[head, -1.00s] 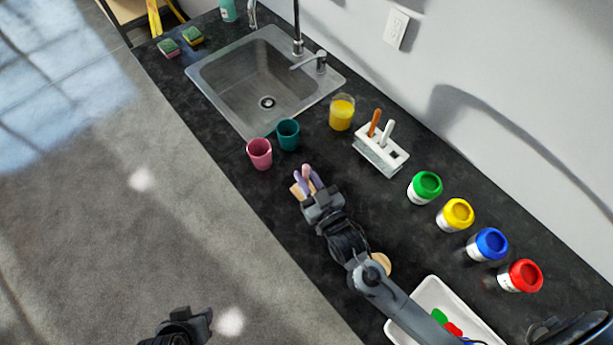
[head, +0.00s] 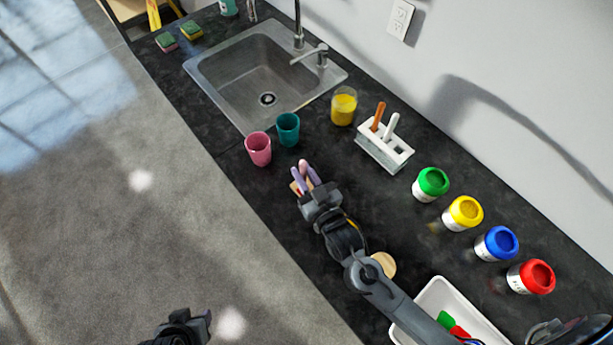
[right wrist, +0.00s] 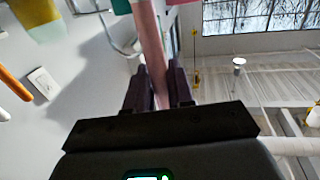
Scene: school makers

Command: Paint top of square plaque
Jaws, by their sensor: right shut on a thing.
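My right gripper (head: 305,178) is shut on a slim pink handle, probably a paintbrush, which also shows between the fingers in the right wrist view (right wrist: 152,50). The gripper is low over the counter. A small tan wooden piece, seemingly the square plaque (head: 295,188), lies under and beside the fingertips, mostly hidden. A reddish patch shows on it. Whether the brush touches it, I cannot tell. My left gripper (head: 207,319) hangs over the floor at the bottom, too small to read.
Pink (head: 258,149) and teal (head: 288,129) cups stand just beyond the gripper. Green (head: 432,183), yellow (head: 463,212), blue (head: 497,243) and red (head: 532,276) paint jars line the right. A white rack (head: 385,148), a round wooden piece (head: 384,264) and a white tray (head: 437,288) are nearby.

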